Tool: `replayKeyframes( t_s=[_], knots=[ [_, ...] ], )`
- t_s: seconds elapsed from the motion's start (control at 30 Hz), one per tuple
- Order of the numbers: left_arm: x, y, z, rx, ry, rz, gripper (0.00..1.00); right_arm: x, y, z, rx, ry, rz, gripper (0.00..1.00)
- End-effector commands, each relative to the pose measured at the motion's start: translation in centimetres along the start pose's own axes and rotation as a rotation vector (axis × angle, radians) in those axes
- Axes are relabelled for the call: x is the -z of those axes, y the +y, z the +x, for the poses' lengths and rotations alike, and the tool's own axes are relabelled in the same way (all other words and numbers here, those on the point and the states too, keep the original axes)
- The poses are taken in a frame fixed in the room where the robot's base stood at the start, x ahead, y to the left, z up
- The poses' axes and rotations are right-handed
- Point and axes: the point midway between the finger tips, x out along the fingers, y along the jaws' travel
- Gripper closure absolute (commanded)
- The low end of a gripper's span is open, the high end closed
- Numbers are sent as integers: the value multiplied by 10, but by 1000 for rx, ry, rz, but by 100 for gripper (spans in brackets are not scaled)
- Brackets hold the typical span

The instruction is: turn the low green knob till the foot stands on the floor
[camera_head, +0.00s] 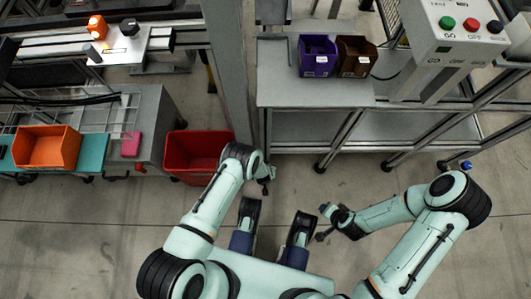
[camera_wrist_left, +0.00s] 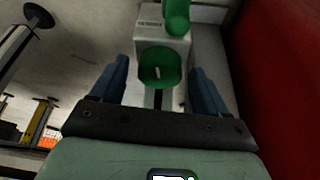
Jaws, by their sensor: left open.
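The low green knob (camera_wrist_left: 150,76) faces me in the left wrist view, a round disc with a pale mark near its middle. It is on a light grey block (camera_wrist_left: 150,35). My left gripper (camera_wrist_left: 160,68) is open, with one blue-grey finger on each side of the knob and a gap to both. A second green part (camera_wrist_left: 177,18) shows just above. In the head view, my left gripper (camera_head: 266,181) is low beside the red bin; the knob is hidden there. I cannot make out this unit's foot. My right gripper (camera_head: 323,223) is away over the floor, too small to judge.
The red bin (camera_head: 192,151) stands close to my left gripper and fills the right side of the wrist view. A grey bench (camera_head: 310,90) with purple and brown bins is ahead. An orange bin (camera_head: 47,147) is at left. Bare floor lies right of centre.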

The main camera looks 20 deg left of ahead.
Motion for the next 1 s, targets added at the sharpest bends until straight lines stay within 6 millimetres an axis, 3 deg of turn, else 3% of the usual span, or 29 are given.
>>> replayKeyframes(
  t_s=[0.13,0.3,0.67,1.0],
  knots=[
    [0,0,0,0,0,0,28,0,0,0,0,0,0,57],
    [0,0,-1,0,0,0,81,0,0,0,0,-1,0,57],
    [0,-1,0,-19,0,47,81,0,0,0,0,0,0,57],
    [1,-3,0,-104,1,251,81,3,3,6,-4,9,3,57]
  ],
)
